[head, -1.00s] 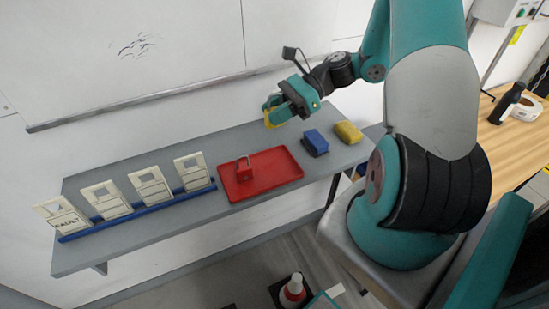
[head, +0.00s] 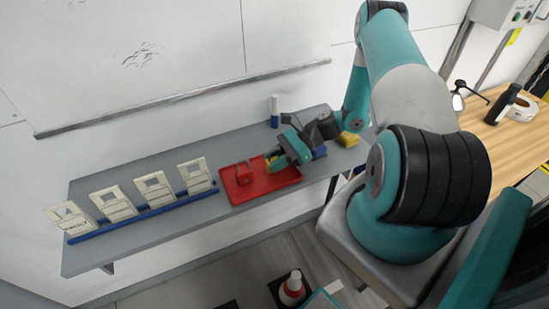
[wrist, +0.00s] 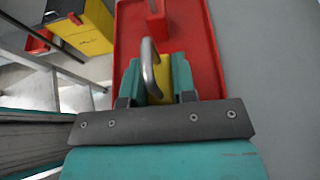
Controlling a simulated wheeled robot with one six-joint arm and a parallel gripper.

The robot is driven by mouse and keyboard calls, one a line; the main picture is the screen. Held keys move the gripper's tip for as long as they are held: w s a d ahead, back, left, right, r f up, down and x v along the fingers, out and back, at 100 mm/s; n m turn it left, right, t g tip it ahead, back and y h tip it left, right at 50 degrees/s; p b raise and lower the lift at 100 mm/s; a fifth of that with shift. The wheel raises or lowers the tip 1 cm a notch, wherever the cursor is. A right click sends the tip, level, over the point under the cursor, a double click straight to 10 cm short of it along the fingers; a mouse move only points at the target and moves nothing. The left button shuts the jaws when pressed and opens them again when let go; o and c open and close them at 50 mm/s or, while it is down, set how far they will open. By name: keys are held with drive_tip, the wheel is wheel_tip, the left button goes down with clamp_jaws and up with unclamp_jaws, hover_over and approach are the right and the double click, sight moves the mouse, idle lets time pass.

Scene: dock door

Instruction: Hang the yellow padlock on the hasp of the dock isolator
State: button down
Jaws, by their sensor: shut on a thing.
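My gripper (head: 276,160) is shut on the yellow padlock (head: 270,163), low over the right part of the red tray (head: 262,191). I cannot tell whether the padlock touches the tray. In the wrist view, the padlock's yellow body (wrist: 165,72) sits between the teal fingers of my gripper (wrist: 160,82), and its grey shackle (wrist: 149,68) stands clear of them. A red padlock (head: 243,174) lies in the tray left of my gripper. No hasp can be made out; a grey box with buttons (head: 503,13) is at the top right, and I cannot tell if it is the isolator.
The tray is on a grey wall shelf (head: 150,231). Tags in a blue rack (head: 140,211) stand left of it. A blue block (head: 320,153), partly hidden, and a yellow block (head: 349,139) are on the right. A blue-and-white cylinder (head: 274,111) stands behind. A wooden bench (head: 490,140) is far right.

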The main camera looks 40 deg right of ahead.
drive_tip(key=shift+f, duration=0.25)
drive_tip(key=c, duration=0.9)
unclamp_jaws()
drive_tip(key=shift+r, duration=0.1)
drive_tip(key=b+v, duration=0.3)
drive_tip(key=f+b+v, duration=0.1)
drive_tip(key=v, duration=0.1)
drive_tip(key=shift+d+b, duration=0.4)
drive_tip(key=b+v, duration=0.1)
drive_tip(key=v, duration=0.6)
drive_tip(key=b+v, duration=0.1)
drive_tip(key=v, duration=0.3)
drive_tip(key=shift+a+r+b, duration=0.15)
drive_tip(key=shift+r+b, duration=0.15)
drive_tip(key=shift+s+d+r, duration=0.1)
drive_tip(key=shift+d+r, duration=0.2)
drive_tip(key=shift+d, duration=0.2)
